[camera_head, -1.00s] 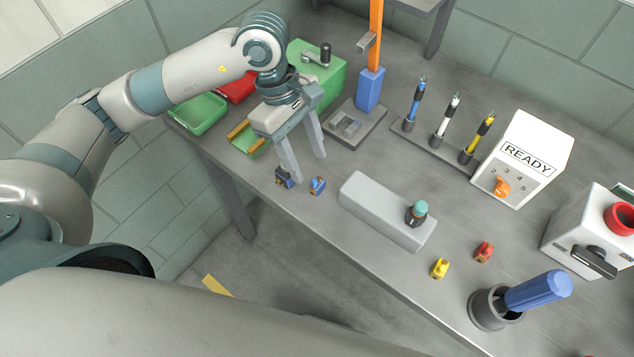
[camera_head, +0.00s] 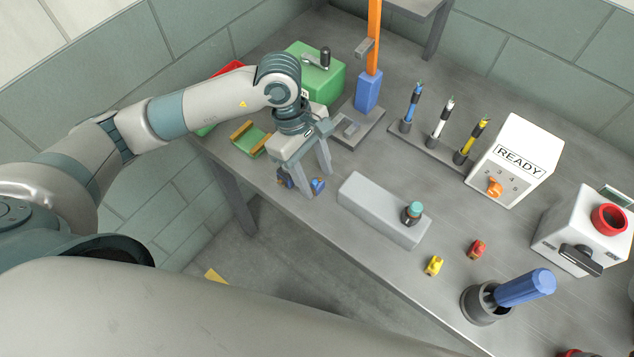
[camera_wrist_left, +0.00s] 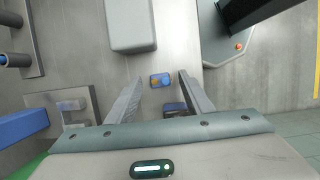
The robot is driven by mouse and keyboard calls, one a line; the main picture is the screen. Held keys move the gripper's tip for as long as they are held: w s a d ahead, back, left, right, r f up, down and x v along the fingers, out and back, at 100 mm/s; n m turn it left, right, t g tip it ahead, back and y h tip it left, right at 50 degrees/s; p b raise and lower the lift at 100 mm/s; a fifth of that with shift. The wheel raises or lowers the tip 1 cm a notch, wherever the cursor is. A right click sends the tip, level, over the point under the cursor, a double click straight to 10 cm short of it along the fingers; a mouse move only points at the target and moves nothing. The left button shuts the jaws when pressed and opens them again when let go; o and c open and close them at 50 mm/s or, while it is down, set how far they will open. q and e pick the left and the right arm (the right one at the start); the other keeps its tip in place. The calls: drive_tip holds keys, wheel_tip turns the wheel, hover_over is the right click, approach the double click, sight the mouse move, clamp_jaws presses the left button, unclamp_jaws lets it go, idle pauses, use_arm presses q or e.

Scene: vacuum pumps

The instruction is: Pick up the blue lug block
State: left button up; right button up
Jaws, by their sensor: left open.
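The small blue lug block (camera_head: 318,187) sits on the grey table near its front edge. I cannot tell how high the fingertips are above the table. A second, darker block with blue on it (camera_head: 284,181) stands just left of the gripper, partly behind a finger; it also shows in the left wrist view (camera_wrist_left: 174,108). My right gripper is out of view.
A long grey block with a teal-topped knob (camera_head: 375,206) lies right of the gripper. A grey base with a blue and orange post (camera_head: 368,92) and a green box (camera_head: 316,72) stand behind.

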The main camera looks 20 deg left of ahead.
sight(318, 184)
use_arm(q)
drive_tip(key=shift+c, duration=0.4)
drive_tip(key=c, duration=1)
drive_tip(key=shift+c, duration=0.2)
drive_tip(key=shift+r, duration=0.15)
drive_tip(key=shift+w+r+b, duration=0.1)
drive_tip(key=shift+r+b, duration=0.4)
drive_tip(key=r, duration=0.1)
drive_tip(key=r+b, duration=0.2)
drive_tip(key=shift+s+d, duration=0.35)
drive_tip(key=shift+d, duration=0.05)
drive_tip(key=s+d+r+b, duration=0.3)
drive_tip(key=s+d+r, duration=0.3)
drive_tip(key=s+d, duration=0.1)
drive_tip(key=shift+d+r, duration=0.4)
drive_tip(key=shift+d, duration=0.05)
